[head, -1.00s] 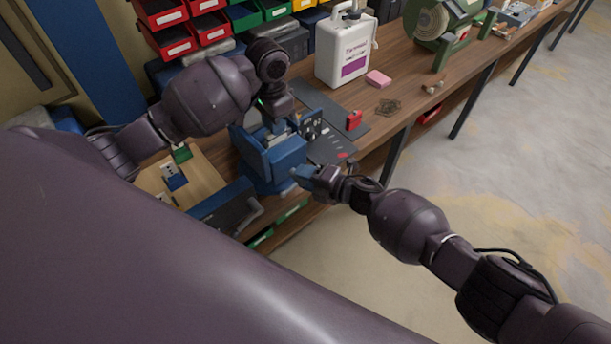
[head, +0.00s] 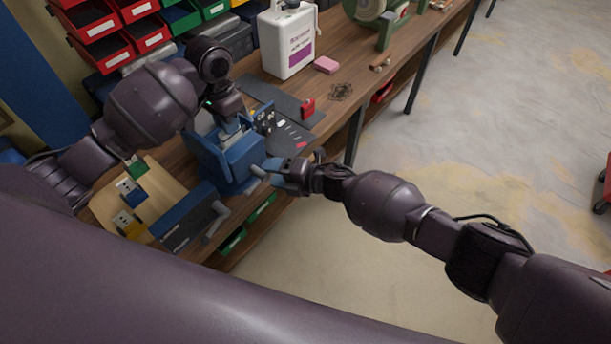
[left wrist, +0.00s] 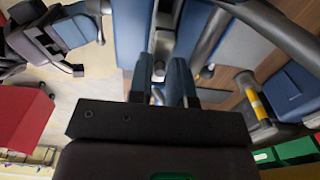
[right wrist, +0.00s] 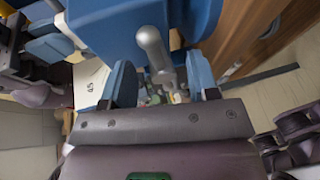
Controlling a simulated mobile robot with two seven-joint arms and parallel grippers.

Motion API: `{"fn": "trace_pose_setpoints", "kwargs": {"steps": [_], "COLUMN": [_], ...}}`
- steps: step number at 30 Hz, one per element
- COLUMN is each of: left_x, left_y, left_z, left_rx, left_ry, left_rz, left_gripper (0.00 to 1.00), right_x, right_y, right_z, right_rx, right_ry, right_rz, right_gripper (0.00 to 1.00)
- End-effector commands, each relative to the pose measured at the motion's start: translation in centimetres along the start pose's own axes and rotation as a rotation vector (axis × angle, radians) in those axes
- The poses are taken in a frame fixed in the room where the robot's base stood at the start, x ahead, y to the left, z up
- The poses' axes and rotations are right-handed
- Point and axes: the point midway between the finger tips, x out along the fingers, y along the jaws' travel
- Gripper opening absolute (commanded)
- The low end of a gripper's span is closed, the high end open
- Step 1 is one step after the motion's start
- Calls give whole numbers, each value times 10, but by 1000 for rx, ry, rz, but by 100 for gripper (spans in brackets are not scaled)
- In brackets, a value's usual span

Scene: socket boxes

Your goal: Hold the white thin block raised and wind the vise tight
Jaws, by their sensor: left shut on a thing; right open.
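The blue vise (head: 240,160) stands at the bench's front edge. My left gripper (head: 232,122) reaches down over its jaws and is shut on a thin pale piece, probably the white thin block (left wrist: 158,68). Most of that piece is hidden by the blue fingers, and its height over the jaws is unclear. My right gripper (head: 272,170) is at the vise's front, beside its handle. In the right wrist view the grey handle (right wrist: 153,45) runs down between the open blue fingers. I cannot tell if they touch it.
A wooden board with sockets (head: 108,205) and a blue device with a grey lever (head: 185,225) lie left of the vise. Behind it are a dark mat (head: 255,90), a red item (head: 308,108), a white jug (head: 287,45) and a pink block (head: 326,65). Open floor lies right.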

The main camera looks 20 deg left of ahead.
Motion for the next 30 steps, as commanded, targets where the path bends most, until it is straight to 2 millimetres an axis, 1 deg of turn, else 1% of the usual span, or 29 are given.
{"fn": "trace_pose_setpoints", "kwargs": {"steps": [1,12,18,24,30], "left_x": [0,-1,-1,-1,-1], "left_y": [0,0,0,0,0], "left_z": [0,0,0,0,0], "left_rx": [0,0,0,0,0], "left_ry": [0,1,1,1,1], "left_rz": [0,0,0,0,0], "left_gripper": [0,0,0,0,0], "right_x": [-7,-60,-85,-98,-100], "right_y": [0,-1,-1,-1,0], "right_z": [0,0,0,0,0], "right_rx": [-1,0,1,0,0], "right_ry": [0,-1,-1,0,0], "right_rz": [0,-2,-2,-1,0], "right_gripper": [55,55,55,55,55]}}
